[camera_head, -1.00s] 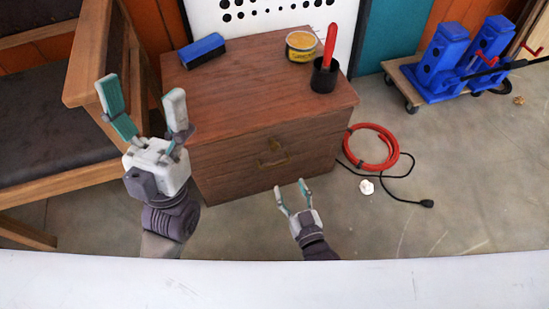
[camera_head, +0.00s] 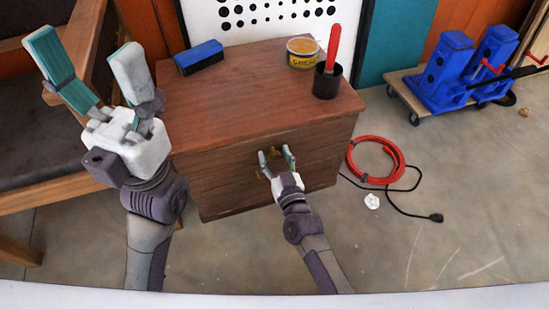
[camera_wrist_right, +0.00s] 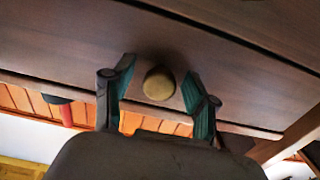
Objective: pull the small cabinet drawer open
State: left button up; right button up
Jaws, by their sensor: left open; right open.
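The small wooden cabinet (camera_head: 240,100) stands ahead of me, and its drawer front (camera_head: 225,170) looks flush with the body. A brass handle (camera_head: 274,152) sits on the drawer front, partly hidden by my right gripper. My right gripper (camera_head: 276,154) is open at the handle, one finger on each side. In the right wrist view the rounded brass handle (camera_wrist_right: 158,84) shows between the two open fingertips (camera_wrist_right: 160,75), with gaps on both sides. My left gripper (camera_head: 86,52) is open and empty, raised left of the cabinet.
A blue block (camera_head: 199,57), a yellow tin (camera_head: 303,52) and a black cup (camera_head: 327,82) with a red-handled tool stand on the cabinet. A red hose (camera_head: 374,178) and black cable lie right of it. A wooden seat (camera_head: 60,190) is at left.

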jog(key=shift+w+a, duration=0.1)
jog(key=shift+w, duration=0.15)
grip_shut()
dwell(0.3)
